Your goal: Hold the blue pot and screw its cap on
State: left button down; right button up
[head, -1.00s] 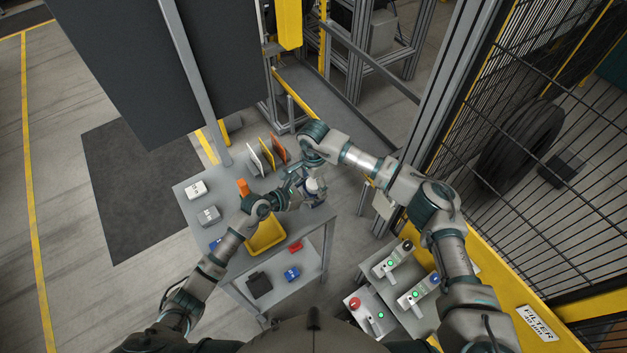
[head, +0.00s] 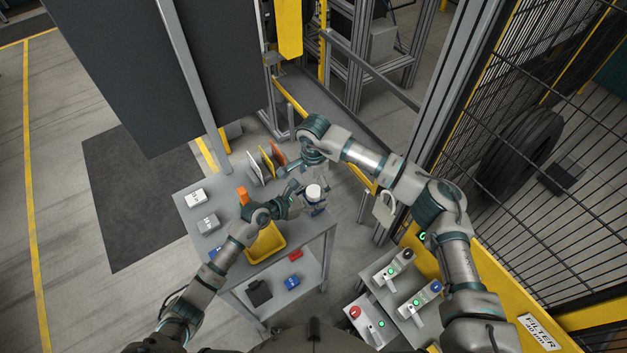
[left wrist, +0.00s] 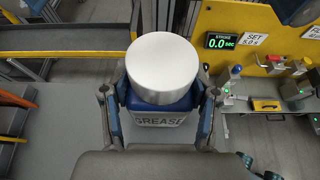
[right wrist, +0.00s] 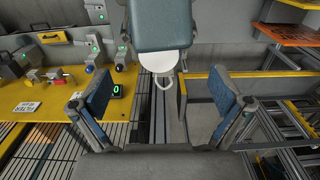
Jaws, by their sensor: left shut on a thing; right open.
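The blue pot, labelled GREASE, shows in the left wrist view (left wrist: 160,119) and stands upright near the table's right edge in the head view (head: 317,209). The white cap (left wrist: 163,68) sits on top of the pot; it also shows in the head view (head: 314,191). I cannot tell how tightly it is screwed. My left gripper (head: 298,204) is shut on the pot, one finger on each side.
The table (head: 318,240) holds a yellow tray (head: 266,243), an orange item (head: 242,196), grey boxes (head: 208,223) and upright plates (head: 266,162). A lower shelf holds small red, blue and black items. A control stand (head: 395,290) and mesh fence are at the right.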

notch_tip(320, 180, up, 12)
dwell(0.6)
pick_arm(q)
jog(key=shift+c, duration=1.1)
grip_release()
pick_arm(e)
jog(key=shift+w, duration=0.1)
